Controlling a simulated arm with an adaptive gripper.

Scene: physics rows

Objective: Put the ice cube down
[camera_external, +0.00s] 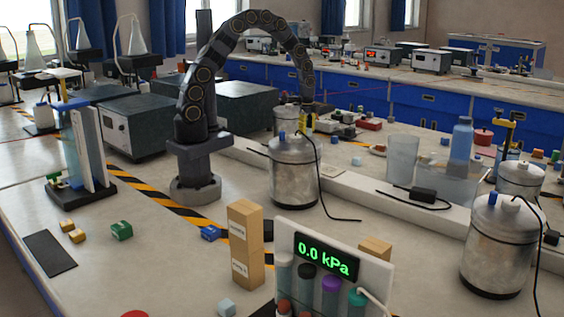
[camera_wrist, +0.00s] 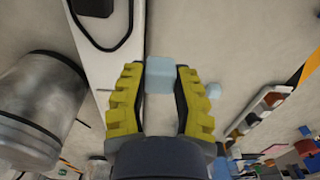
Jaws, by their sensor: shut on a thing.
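The ice cube (camera_wrist: 160,75), a pale blue translucent block, sits between the tips of my gripper (camera_wrist: 159,82) in the wrist view. The yellow ribbed fingers are shut on it, one on each side. In the external view my arm arches over to the back, and my gripper (camera_external: 308,119) hangs pointing down behind a metal canister (camera_external: 294,172). The held cube is hidden there. I cannot tell how high it is above the bench.
The canister (camera_wrist: 40,105) stands left of my gripper in the wrist view. Bare bench surface shows beyond the fingers. A clear beaker (camera_external: 402,160) stands farther right externally.

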